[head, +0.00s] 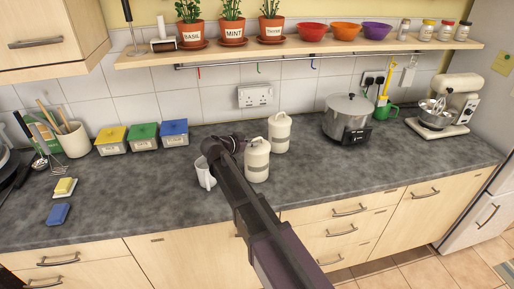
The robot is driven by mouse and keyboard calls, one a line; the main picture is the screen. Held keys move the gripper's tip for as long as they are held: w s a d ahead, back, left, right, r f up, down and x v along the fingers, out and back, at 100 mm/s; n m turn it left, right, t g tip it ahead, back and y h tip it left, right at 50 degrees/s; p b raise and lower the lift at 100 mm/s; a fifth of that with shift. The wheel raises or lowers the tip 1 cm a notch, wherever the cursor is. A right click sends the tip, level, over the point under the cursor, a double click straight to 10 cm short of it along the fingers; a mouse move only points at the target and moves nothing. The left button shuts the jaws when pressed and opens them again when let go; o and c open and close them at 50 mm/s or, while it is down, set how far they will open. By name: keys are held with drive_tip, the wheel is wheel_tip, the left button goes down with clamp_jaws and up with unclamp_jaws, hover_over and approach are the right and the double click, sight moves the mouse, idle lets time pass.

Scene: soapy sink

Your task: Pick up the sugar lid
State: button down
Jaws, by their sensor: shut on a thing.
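Two cream canisters with handled lids stand on the dark worktop, one in front (257,168) and one behind it to the right (279,136). Any label is too small to read, so I take the front one for the sugar. My gripper (242,138) reaches the top left of the front canister and is shut on its lid (259,146), the sugar lid. The lid looks still on or right above the canister; I cannot tell whether there is a gap. My arm and gripper hide the lid's left edge and the fingertips.
A white jug (204,174) stands close left of my gripper. A slow cooker (350,116) and a stand mixer (447,105) are to the right. Yellow, green and blue boxes (143,137) stand left. A shelf (300,48) with pots and bowls hangs above. The front worktop is mostly clear.

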sight(252, 140)
drive_tip(key=shift+r, duration=0.2)
wheel_tip(252, 140, up, 4)
drive_tip(key=p, duration=0.4)
drive_tip(key=shift+f, duration=0.2)
drive_tip(key=s+d, duration=0.2)
drive_tip(key=s, duration=0.5)
drive_tip(key=s+d+r+p, duration=0.1)
drive_tip(key=s+d, duration=0.2)
drive_tip(key=s, duration=0.5)
drive_tip(key=shift+s, duration=0.15)
drive_tip(key=w+a, duration=0.1)
drive_tip(key=w, duration=0.3)
drive_tip(key=w+a+b, duration=0.1)
drive_tip(key=w, duration=0.3)
drive_tip(key=w+a+f, duration=0.1)
drive_tip(key=w+a, duration=0.1)
drive_tip(key=w, duration=0.2)
drive_tip(key=shift+w+a+f, duration=0.1)
drive_tip(key=shift+w, duration=0.25)
drive_tip(key=shift+w, duration=0.1)
